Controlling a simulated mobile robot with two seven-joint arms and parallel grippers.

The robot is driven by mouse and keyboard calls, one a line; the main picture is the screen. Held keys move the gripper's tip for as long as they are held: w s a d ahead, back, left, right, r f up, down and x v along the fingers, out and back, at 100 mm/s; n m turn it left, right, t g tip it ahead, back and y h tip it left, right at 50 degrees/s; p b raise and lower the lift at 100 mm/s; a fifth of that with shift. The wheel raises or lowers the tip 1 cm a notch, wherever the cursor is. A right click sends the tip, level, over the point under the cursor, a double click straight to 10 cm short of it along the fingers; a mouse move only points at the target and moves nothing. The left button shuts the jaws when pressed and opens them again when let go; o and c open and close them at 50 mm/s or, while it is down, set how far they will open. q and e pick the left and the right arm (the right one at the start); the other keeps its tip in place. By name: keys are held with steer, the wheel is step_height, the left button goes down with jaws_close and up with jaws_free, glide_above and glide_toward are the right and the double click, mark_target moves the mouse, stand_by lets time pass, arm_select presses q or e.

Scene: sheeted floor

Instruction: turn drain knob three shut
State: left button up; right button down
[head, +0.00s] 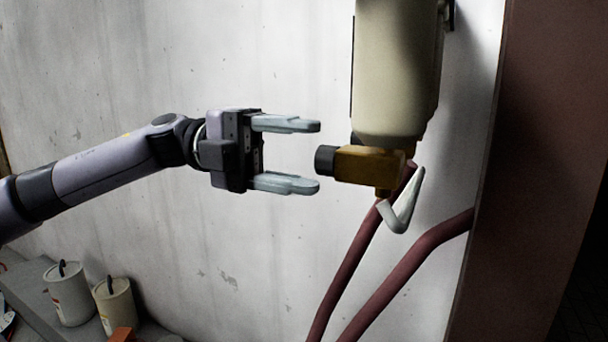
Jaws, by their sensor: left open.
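A cream tank (393,80) hangs at the wall, upper right of centre in the head view. A brass valve (365,164) sits under its bottom. A dark round knob (326,160) sticks out from the valve's left end. A pale bent spout or lever (404,207) hangs below the valve. I see no number on the knob. My left gripper (318,156) is open, pointing right, with its two grey fingers above and below the knob's level. The fingertips end close to the knob's left face; I cannot tell whether they overlap it in depth. My right gripper is out of view.
Dark red pipes (385,290) run up beside and behind the valve. A brown post (535,180) stands at the right. Two cream canisters (68,293) stand on a grey ledge at lower left, near a small orange block (123,335). The wall area below my gripper is clear.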

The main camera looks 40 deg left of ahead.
arm_select(q)
steer(key=b+v, duration=0.4)
steer(key=v, duration=0.1)
steer(key=shift+s+a, duration=0.1)
steer(key=shift+a, duration=0.15)
stand_by(0.5)
